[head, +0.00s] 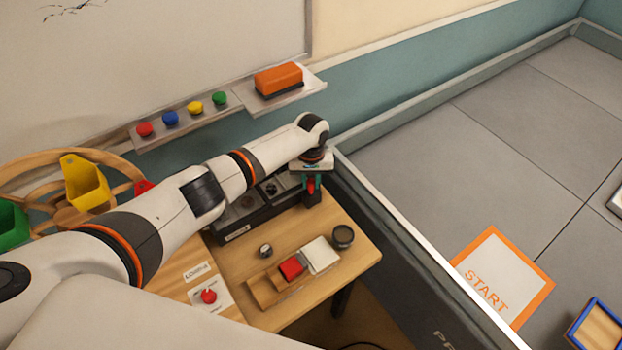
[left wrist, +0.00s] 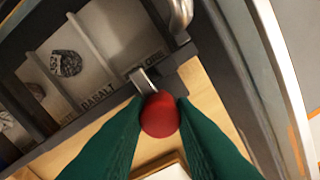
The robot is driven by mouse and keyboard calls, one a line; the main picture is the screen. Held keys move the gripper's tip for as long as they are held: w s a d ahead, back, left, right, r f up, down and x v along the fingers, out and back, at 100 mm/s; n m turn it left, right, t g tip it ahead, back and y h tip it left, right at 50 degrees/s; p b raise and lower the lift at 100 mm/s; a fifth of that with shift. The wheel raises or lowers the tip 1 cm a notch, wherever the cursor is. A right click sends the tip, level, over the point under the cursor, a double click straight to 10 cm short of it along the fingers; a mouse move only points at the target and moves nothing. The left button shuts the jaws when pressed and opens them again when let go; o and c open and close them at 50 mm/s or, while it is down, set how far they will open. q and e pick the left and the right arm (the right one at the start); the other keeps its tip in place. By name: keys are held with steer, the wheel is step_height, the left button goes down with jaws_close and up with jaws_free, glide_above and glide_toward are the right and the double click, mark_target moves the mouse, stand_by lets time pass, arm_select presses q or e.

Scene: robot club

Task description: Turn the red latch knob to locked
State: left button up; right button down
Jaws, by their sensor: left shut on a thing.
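The red latch knob (left wrist: 160,115) sits at the edge of a dark sample case, beside a small metal piece, in the left wrist view. It also shows as a bit of red in the head view (head: 311,186). My left gripper (head: 311,198) is at the case's right end with its green fingers (left wrist: 160,128) on either side of the knob, shut on it. The case (head: 237,231) has compartments with stones and a label reading BASALT. I cannot tell from these frames whether the latch is locked. My right gripper is out of view.
Another red knob (head: 208,296) is on a white plate at the wooden table's (head: 352,225) front. A wooden holder with red and white blocks (head: 320,254), a dark round jar (head: 343,236) and a small metal knob (head: 265,251) stand near the case. A grey barrier borders the table's right.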

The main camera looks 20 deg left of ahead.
mark_target(311, 180)
arm_select(q)
steer(key=shift+r+m, duration=0.2)
steer(key=shift+m, duration=0.8)
steer(key=shift+w, duration=0.1)
steer(key=shift+w+r+m, duration=0.1)
steer(key=shift+r+m, duration=0.05)
steer(key=shift+m, duration=0.15)
steer(key=o, duration=1)
steer(key=shift+f, duration=0.25)
step_height(311, 180, up, 12)
steer(key=shift+r+b, duration=0.1)
steer(key=shift+b, duration=0.65)
